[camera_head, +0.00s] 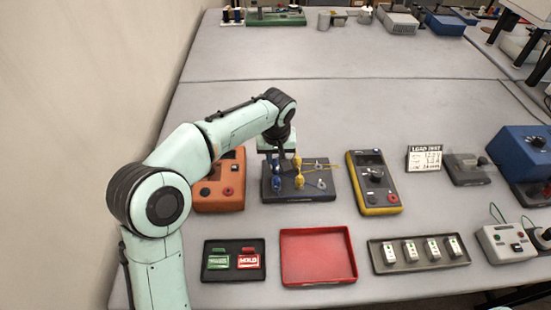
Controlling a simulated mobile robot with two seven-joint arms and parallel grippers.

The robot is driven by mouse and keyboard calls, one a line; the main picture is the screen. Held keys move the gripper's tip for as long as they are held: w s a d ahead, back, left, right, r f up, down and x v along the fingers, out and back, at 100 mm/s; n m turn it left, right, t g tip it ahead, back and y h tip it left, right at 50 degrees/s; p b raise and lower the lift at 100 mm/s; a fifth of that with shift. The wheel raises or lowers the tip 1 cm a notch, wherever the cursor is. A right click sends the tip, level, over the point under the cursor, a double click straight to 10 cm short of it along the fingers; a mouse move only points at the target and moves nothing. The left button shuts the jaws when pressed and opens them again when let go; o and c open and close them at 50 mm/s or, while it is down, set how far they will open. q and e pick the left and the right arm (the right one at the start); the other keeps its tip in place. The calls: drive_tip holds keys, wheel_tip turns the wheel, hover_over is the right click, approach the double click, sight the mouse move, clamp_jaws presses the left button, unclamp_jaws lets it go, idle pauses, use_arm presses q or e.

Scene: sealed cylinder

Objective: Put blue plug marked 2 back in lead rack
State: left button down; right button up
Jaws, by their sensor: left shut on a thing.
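The black lead rack (318,195) lies flat on the grey table at the middle of the view. Two blue plugs show at its left part, a farther one (276,167) and a nearer one (277,183). Their number marks are too small to read. My left gripper (276,156) points down over the rack and is shut on the farther blue plug. Its fingers partly hide that plug, and I cannot tell whether it is seated. Two yellow plugs (299,180) stand just to the right, with yellow leads. My right gripper is not in view.
An orange meter (228,185) stands close left of the rack, and a yellow-edged meter (374,182) stands to its right. A red tray (318,232), a black tray with labelled pieces (209,270) and a tray of white modules (458,259) lie in front.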

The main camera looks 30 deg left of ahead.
use_arm(q)
drive_tip(key=shift+w+a+t, duration=0.25)
drive_tip(key=shift+a+t, duration=0.05)
drive_tip(key=shift+a, duration=0.1)
drive_tip(key=shift+w+a+f+b, duration=0.1)
drive_tip(key=shift+w+f+b, duration=0.1)
drive_tip(key=shift+b, duration=0.25)
drive_tip(key=shift+s, duration=0.1)
drive_tip(key=shift+d+f+t+y+b, duration=0.2)
drive_tip(key=shift+t+y+b, duration=0.15)
drive_tip(key=shift+b, duration=0.7)
drive_tip(key=shift+w+a+t+y+b, duration=0.25)
drive_tip(key=shift+t+y+b, duration=0.15)
drive_tip(key=shift+b, duration=0.9)
drive_tip(key=shift+w+a+t+y+b, duration=0.1)
drive_tip(key=shift+w+t+y+b, duration=0.35)
drive_tip(key=shift+b, duration=0.95)
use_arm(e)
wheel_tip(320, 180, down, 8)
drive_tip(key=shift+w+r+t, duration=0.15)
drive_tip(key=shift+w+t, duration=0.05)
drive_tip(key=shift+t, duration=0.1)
use_arm(q)
drive_tip(key=shift+s+r, duration=0.1)
drive_tip(key=shift+s, duration=0.05)
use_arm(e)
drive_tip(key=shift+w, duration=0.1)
